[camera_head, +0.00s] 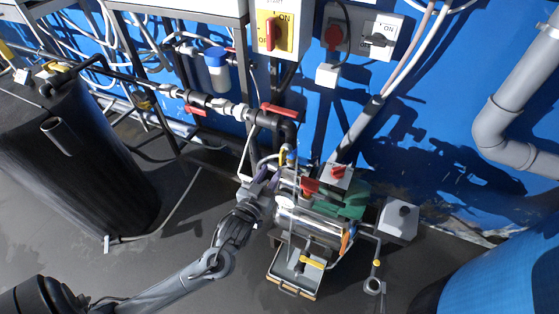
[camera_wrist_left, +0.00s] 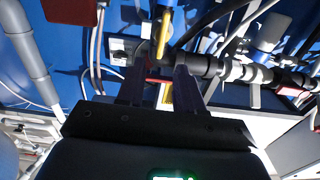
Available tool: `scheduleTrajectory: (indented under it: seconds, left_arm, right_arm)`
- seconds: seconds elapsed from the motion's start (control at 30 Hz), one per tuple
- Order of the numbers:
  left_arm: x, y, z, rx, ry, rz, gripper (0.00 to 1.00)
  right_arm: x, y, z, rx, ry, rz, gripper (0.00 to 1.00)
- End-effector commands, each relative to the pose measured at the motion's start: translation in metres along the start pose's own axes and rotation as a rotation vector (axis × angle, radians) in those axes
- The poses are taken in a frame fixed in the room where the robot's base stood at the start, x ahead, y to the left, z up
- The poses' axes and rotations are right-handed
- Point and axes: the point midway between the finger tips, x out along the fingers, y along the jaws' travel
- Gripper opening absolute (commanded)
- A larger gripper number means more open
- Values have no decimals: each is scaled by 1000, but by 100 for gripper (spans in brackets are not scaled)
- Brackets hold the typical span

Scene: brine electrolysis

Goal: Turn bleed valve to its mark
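A small valve with a yellow lever (camera_head: 283,157) sits on the vertical pipe just above the pump (camera_head: 310,222) in the head view. My left gripper (camera_head: 266,178) is beside the pipe, just below and left of this lever. In the left wrist view the yellow lever (camera_wrist_left: 163,36) points down toward the gap between my left gripper's fingers (camera_wrist_left: 158,72). The fingers are apart with nothing visibly held; contact with the lever cannot be told. The valve's mark cannot be made out. My right gripper is in neither view.
Red-handled valves (camera_head: 280,109) sit on the black pipe above. Another yellow handle (camera_head: 312,262) is low in front.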

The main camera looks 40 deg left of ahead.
Motion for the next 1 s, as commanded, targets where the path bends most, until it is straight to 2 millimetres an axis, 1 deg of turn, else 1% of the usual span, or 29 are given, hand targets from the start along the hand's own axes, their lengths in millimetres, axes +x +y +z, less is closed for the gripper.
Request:
scheduleTrajectory:
  seconds: [0.03, 0.2, 0.43, 0.6, 0.9, 0.93, 1.0]
  left_arm:
    - [10, 0, 2, 2, 2, -1, 36]
    - [37, 0, 2, 1, 2, 0, 36]
    - [65, 0, 2, 1, 0, 0, 36]
    - [74, 0, 1, 1, 0, 0, 36]
    - [75, 0, 1, 0, -2, 0, 36]
    - [75, 0, 1, 0, -2, 0, 35]
    - [75, 0, 1, 0, -2, 0, 24]
  right_arm:
    - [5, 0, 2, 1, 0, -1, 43]
    - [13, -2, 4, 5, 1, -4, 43]
    - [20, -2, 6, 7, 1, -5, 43]
    - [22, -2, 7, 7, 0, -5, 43]
    - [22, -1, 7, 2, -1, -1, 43]
    - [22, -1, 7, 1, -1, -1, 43]
    - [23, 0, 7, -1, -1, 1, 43]
